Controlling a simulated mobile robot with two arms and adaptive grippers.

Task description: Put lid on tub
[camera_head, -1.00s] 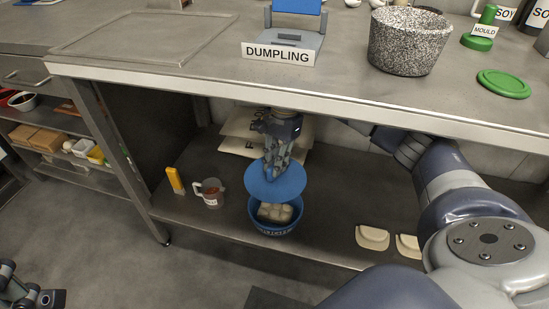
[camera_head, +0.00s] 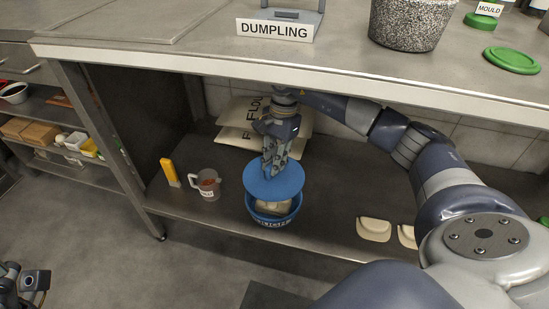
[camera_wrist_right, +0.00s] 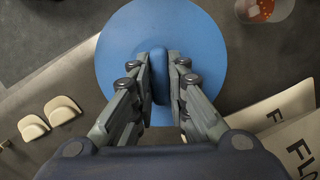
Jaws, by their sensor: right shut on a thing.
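A round blue lid (camera_head: 273,184) is held by my right gripper (camera_head: 272,168), whose fingers are shut on its raised handle. In the right wrist view the lid (camera_wrist_right: 205,50) fills the top middle, with the gripper (camera_wrist_right: 160,75) closed on its handle. The blue tub (camera_head: 274,219) stands on the lower shelf, with pale contents (camera_head: 272,207) showing at its front. The lid hangs over the tub's back part and looks tilted. I cannot tell whether it touches the rim. My left gripper (camera_head: 22,280) shows only partly at the lower left edge, away from the tub.
A measuring jug (camera_head: 207,184) and a yellow object (camera_head: 170,172) stand left of the tub. Flour bags (camera_head: 236,115) lie behind my right gripper. Pale scoop-like pieces (camera_head: 374,229) lie to the right. The upper counter's edge (camera_head: 200,64) overhangs the shelf.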

